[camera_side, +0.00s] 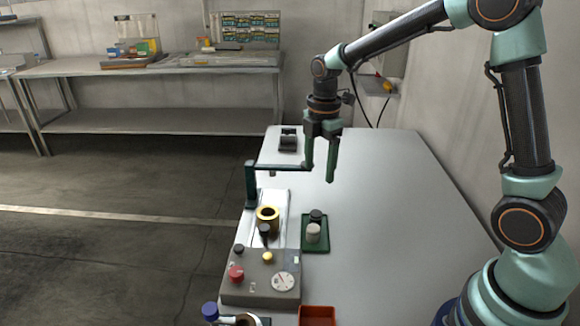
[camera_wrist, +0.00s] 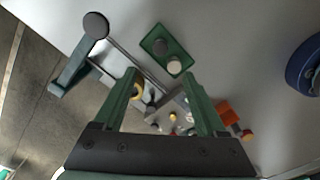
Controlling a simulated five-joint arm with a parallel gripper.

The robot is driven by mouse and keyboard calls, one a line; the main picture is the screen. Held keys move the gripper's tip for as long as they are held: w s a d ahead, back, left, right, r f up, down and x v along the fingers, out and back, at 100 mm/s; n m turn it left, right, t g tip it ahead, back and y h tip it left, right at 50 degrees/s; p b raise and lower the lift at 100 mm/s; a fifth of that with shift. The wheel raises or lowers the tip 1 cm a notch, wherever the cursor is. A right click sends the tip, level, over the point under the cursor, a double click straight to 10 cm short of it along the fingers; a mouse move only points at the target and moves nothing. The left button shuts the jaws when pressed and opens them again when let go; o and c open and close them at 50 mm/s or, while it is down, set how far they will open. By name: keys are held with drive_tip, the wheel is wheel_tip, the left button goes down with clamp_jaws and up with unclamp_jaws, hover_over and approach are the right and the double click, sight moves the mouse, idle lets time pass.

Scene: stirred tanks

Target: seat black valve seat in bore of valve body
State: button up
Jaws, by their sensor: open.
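A black cylindrical piece (camera_side: 316,214), which looks like the valve seat, stands on a green tray (camera_side: 306,247) beside a pale grey cylinder (camera_side: 313,233). In the wrist view the dark piece (camera_wrist: 160,46) and pale cylinder (camera_wrist: 174,67) are on the tray (camera_wrist: 182,51), beyond the fingertips. A brass-coloured ring with a dark bore (camera_side: 259,213), apparently the valve body, stands left of the tray. In the wrist view the ring (camera_wrist: 138,91) is partly hidden by my left finger. My gripper (camera_side: 320,176) is open and empty, pointing down above the table, behind the tray.
A grey control box (camera_side: 258,294) with knobs and a dial stands in front. A dark post with a horizontal arm (camera_side: 251,187) rises behind the ring. An orange-red bin (camera_side: 317,314) and blue-capped bottle (camera_side: 210,311) are nearest. A dark block (camera_side: 288,140) stands behind. The table's right side is clear.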

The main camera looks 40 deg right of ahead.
sight(316, 213)
drive_tip(key=shift+n, duration=0.5)
wheel_tip(316, 213, down, 13)
drive_tip(key=shift+w+f, duration=0.1)
drive_tip(key=shift+w, duration=0.05)
drive_tip(key=shift+c, duration=0.3)
drive_tip(key=shift+d, duration=0.1)
clamp_jaws()
